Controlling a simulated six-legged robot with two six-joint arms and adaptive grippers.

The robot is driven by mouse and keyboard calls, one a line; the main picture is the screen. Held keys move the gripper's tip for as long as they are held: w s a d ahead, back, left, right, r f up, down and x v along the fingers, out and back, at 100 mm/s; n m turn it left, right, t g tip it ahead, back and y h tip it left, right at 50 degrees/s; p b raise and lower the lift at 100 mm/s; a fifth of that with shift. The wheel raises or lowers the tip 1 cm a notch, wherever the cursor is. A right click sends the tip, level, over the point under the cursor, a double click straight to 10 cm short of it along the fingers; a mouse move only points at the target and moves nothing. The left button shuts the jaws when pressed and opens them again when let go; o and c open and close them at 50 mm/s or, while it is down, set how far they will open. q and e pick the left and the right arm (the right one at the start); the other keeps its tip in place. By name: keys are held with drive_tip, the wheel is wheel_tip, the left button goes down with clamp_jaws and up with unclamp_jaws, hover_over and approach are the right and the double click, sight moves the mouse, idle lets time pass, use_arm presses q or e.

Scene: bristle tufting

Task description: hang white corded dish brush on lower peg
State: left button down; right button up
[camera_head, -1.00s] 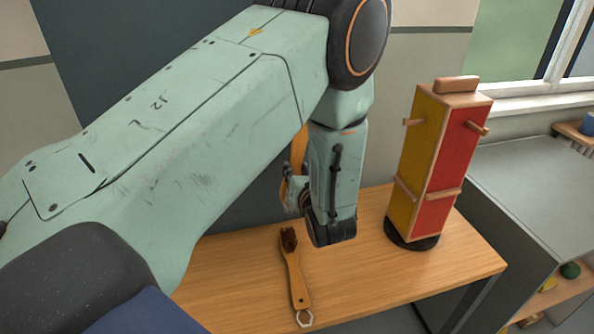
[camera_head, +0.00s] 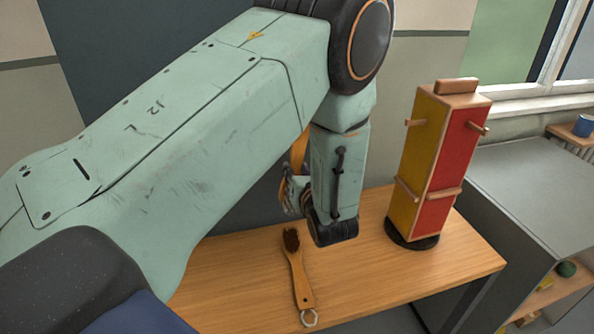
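A dish brush (camera_head: 298,272) with a wooden handle and dark brown bristles lies on the wooden table. A whitish cord loop (camera_head: 309,318) is at its handle end, toward me. A tower (camera_head: 431,170) with yellow and red faces stands to its right on a dark round base. It has upper pegs (camera_head: 478,128) and lower wooden pegs (camera_head: 444,194). My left arm crosses the view from the left. My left gripper (camera_head: 290,192) shows only in part behind my wrist link, above and behind the brush, apart from it. Its fingertips are largely hidden. My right gripper is not in view.
The wooden table (camera_head: 385,285) is bare between the brush and the tower. A grey cabinet (camera_head: 530,200) stands to the right, with small colored items on a shelf below. A blue mug (camera_head: 584,126) sits on a small wooden stand at the far right, near the window.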

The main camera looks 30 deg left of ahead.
use_arm(q)
drive_tip(key=c, duration=1.4)
unclamp_jaws()
drive_tip(key=shift+w, duration=0.15)
drive_tip(key=o, duration=0.3)
drive_tip(key=shift+w+f, duration=0.2)
drive_tip(key=shift+w, duration=0.1)
drive_tip(key=shift+o, duration=0.7)
drive_tip(key=shift+d, duration=0.1)
drive_tip(key=shift+s+r, duration=0.2)
drive_tip(key=shift+s, duration=0.2)
drive_tip(key=shift+w+f, duration=0.15)
drive_tip(key=shift+w, duration=0.2)
drive_tip(key=shift+s+d+r, duration=0.2)
drive_tip(key=shift+s+r, duration=0.05)
drive_tip(key=shift+s, duration=0.3)
drive_tip(key=shift+s+d+p, duration=0.1)
drive_tip(key=shift+d+p, duration=0.25)
drive_tip(key=shift+d, duration=0.15)
drive_tip(key=shift+s+d+r, duration=0.2)
drive_tip(key=shift+s+d, duration=0.15)
drive_tip(key=shift+s, duration=0.2)
drive_tip(key=shift+s+d+p, duration=0.2)
drive_tip(key=shift+d+p, duration=0.25)
drive_tip(key=shift+p+v, duration=0.65)
drive_tip(key=shift+v, duration=0.9)
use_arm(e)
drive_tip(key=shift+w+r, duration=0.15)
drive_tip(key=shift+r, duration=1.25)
